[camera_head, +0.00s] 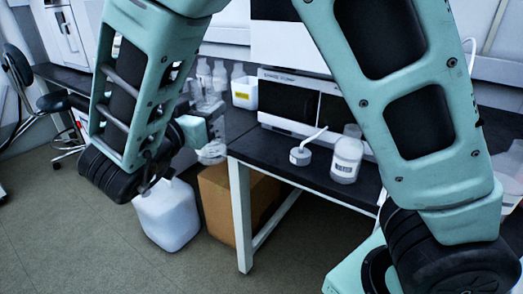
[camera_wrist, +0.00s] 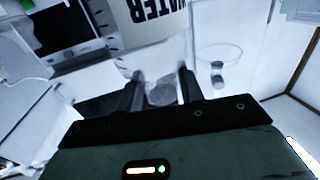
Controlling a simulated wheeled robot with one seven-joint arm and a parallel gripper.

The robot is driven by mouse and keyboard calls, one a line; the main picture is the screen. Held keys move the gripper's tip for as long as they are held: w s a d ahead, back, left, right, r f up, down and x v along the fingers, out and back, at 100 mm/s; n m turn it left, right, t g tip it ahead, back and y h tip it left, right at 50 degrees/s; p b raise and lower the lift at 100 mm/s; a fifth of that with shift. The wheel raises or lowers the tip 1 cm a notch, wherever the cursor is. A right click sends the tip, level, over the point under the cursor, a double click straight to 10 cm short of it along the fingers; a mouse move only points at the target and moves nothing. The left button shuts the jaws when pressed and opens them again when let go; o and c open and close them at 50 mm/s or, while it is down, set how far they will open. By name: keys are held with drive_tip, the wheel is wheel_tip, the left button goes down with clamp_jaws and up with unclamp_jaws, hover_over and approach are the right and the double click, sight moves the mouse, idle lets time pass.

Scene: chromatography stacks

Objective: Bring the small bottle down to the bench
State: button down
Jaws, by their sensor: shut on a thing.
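In the wrist view, my gripper (camera_wrist: 160,88) has a dark finger on each side of a translucent bottle (camera_wrist: 150,62) and is shut on it. The bottle's pale label (camera_wrist: 153,22) reads WATER, upside down in this view. In the head view, my gripper (camera_head: 213,122) is left of centre, partly behind my arm. A clear bottle (camera_head: 212,152) shows at it, beside the bench's left end; its outline is hard to make out. The black-topped bench (camera_head: 262,148) lies to the right of the gripper.
A white labelled bottle (camera_head: 346,158) and a small round container with a tube (camera_head: 300,156) stand on the bench before a dark-fronted instrument (camera_head: 290,103). A white jug (camera_head: 168,215) and a cardboard box (camera_head: 217,205) sit on the floor. The bench's front left corner is bare.

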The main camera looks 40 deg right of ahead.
drive_tip(key=s+d+b+x, duration=0.2)
drive_tip(key=s+x, duration=0.1)
drive_tip(key=x, duration=1.6)
wheel_tip(320, 180, down, 7)
drive_tip(key=b, duration=0.2)
drive_tip(key=shift+b, duration=0.4)
drive_tip(key=shift+d, duration=0.15)
drive_tip(key=shift+f, duration=0.15)
drive_tip(key=c, duration=0.9)
unclamp_jaws()
